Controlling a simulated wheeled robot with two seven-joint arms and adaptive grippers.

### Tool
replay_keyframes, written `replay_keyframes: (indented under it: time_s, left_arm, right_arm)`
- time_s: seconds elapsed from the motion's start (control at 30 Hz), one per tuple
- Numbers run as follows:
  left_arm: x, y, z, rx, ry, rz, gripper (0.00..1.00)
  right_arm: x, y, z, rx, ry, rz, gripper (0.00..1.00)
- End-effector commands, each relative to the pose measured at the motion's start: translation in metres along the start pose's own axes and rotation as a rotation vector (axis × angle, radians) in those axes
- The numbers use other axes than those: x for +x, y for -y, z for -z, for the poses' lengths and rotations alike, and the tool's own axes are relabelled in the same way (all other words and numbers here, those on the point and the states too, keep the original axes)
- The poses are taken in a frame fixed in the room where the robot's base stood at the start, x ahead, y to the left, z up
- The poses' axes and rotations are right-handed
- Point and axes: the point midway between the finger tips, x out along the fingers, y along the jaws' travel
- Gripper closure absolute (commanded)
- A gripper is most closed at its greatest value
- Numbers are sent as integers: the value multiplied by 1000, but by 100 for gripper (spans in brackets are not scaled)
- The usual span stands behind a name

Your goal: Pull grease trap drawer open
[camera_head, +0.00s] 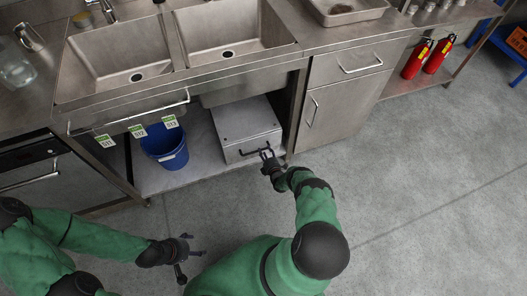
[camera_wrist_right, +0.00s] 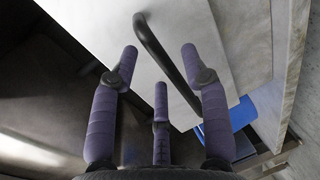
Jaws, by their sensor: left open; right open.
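The grease trap is a grey steel box (camera_head: 244,122) on the low shelf under the sink, with a dark bar handle (camera_head: 252,151) on its front. The handle crosses the right wrist view (camera_wrist_right: 169,66) slantwise over the pale front. My right gripper (camera_head: 268,155) is open at the handle's right end. In its wrist view the fingertips (camera_wrist_right: 160,54) lie on either side of the bar with gaps showing; I cannot tell whether any finger touches it. My left gripper (camera_head: 188,256) is open and empty above the floor at lower left.
A blue bucket (camera_head: 165,146) stands left of the box on the shelf. A cabinet (camera_head: 335,108) stands to the right. Red extinguishers (camera_head: 417,59) are further right. The grey floor (camera_head: 430,200) in front is clear.

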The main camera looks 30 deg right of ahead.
Motion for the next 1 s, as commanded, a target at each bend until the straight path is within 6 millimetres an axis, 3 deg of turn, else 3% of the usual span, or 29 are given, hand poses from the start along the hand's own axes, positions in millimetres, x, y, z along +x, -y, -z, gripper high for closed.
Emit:
replay_keyframes:
  time_s: [0.2,0.6,0.63,0.8,1.0]
  left_arm:
    - [15,5,0,0,0,0,27]
    - [16,6,1,0,0,0,27]
    - [16,6,1,0,0,0,27]
    - [16,6,1,0,0,0,27]
    - [16,6,1,0,0,0,27]
  right_arm:
    - [24,1,0,-1,-1,0,54]
    - [30,-1,0,0,1,0,54]
    - [30,-1,0,0,1,0,57]
    - [29,-1,0,0,1,0,100]
    - [29,-1,-1,0,1,0,100]
